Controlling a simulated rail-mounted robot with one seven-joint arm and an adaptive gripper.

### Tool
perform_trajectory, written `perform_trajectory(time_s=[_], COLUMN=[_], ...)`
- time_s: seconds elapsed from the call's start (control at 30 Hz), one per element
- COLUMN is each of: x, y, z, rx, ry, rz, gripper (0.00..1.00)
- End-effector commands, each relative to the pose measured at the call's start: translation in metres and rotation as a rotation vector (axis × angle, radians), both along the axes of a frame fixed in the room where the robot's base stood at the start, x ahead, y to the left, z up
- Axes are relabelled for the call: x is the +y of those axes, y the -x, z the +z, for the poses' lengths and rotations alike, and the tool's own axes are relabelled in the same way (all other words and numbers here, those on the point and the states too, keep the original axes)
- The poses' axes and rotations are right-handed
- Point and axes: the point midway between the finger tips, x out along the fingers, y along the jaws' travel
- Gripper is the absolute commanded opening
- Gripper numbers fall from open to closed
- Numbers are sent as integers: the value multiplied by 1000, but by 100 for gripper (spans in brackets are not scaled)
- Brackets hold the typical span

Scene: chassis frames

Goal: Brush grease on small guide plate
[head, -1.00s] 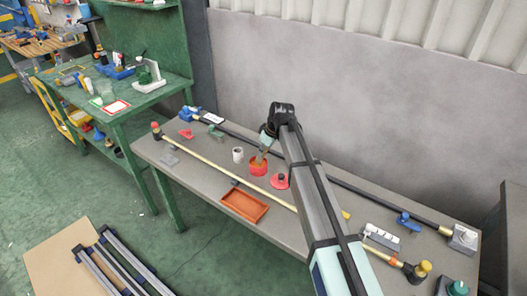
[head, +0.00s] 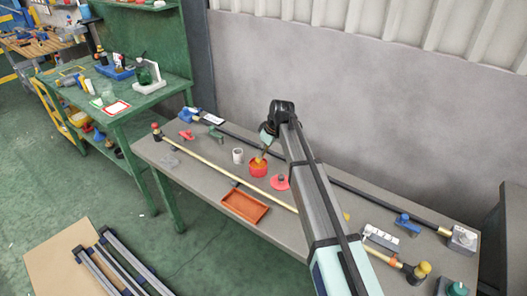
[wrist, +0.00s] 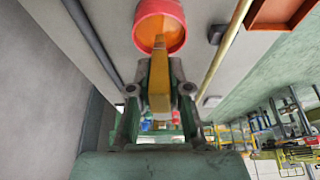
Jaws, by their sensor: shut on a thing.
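My gripper (head: 267,139) is shut on a brush (wrist: 159,80) with a yellow-orange handle. In the head view the brush (head: 262,154) points down and tilts slightly over a red pot (head: 258,169) on the grey bench. The wrist view shows its far end at the mouth of the red pot (wrist: 160,22); the tip is hidden, so how deep it reaches cannot be told. A small grey plate-like piece (head: 169,160) lies at the bench's left end, apart from my gripper. I cannot tell for certain that it is the small guide plate.
A white-grey cup (head: 238,155) stands left of the pot, and a red round lid-like thing (head: 279,183) lies to its right. An orange tray (head: 245,206) is at the front edge. A long pale rod (head: 215,168) crosses the bench. A green table (head: 118,118) stands further left.

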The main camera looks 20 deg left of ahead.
Motion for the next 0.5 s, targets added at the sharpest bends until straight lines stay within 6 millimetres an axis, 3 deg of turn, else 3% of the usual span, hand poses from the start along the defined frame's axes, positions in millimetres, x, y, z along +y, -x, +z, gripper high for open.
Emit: perform_trajectory(time_s=[0.5], x=[0], y=[0], z=[40], rx=[-1], ry=[-1], rz=[0], gripper=[0])
